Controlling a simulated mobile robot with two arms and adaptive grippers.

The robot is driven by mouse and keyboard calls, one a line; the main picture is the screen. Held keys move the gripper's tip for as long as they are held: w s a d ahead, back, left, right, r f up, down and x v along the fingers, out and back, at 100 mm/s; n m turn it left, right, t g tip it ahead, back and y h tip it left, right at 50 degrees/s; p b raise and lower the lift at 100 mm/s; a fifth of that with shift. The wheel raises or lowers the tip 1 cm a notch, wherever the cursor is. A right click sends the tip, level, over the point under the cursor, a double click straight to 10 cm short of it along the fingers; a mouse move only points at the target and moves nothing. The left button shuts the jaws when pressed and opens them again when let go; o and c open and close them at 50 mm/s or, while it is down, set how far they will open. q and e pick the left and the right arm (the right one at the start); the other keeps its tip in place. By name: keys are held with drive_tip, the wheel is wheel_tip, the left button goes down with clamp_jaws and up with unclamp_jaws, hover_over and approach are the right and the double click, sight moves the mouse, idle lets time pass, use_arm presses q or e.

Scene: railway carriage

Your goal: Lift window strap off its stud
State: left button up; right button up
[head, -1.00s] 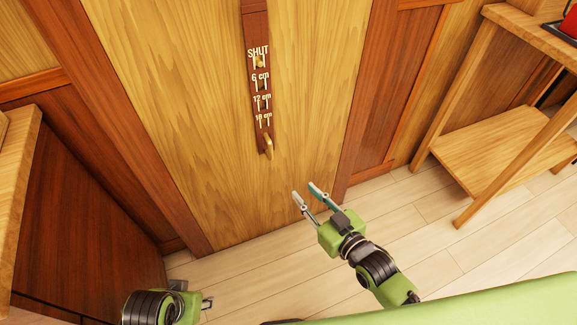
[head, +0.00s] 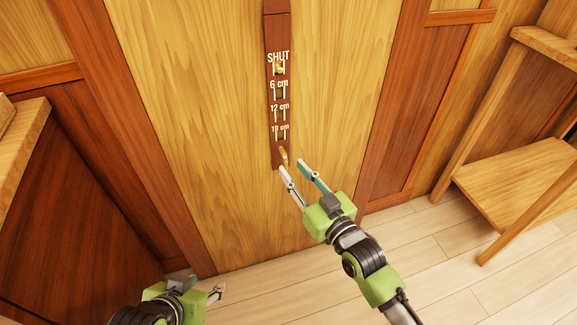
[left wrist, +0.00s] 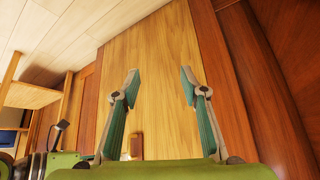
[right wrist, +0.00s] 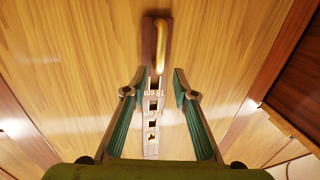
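The window strap (head: 278,113) is a dark red-brown band hanging down the wooden panel, marked SHUT, 6 cm, 12 cm and 18 cm beside its holes. A brass stud (head: 279,69) shows in the hole by SHUT. A brass tab (head: 284,156) is at the strap's lower end; it also shows in the right wrist view (right wrist: 161,45). My right gripper (head: 292,166) is open and empty, its fingertips close to the strap's lower end. My left gripper (left wrist: 160,75) is open and empty, low at the left in the head view and away from the strap.
A wooden shelf stand (head: 530,190) is at the right. A wooden ledge (head: 22,140) juts out at the left. Dark red wooden posts (head: 400,100) flank the panel. The pale plank floor (head: 420,240) below is clear.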

sight(286, 161)
drive_tip(key=x, duration=0.3)
drive_tip(key=shift+w+a+b, duration=0.15)
drive_tip(key=shift+w+b, duration=0.15)
use_arm(q)
drive_tip(key=w+r, duration=0.1)
drive_tip(key=w+d+t, duration=0.1)
drive_tip(key=w+r+t, duration=0.1)
drive_tip(key=w, duration=0.1)
drive_tip(key=shift+d+r+h, duration=0.2)
drive_tip(key=shift+r+h, duration=0.1)
use_arm(e)
clamp_jaws()
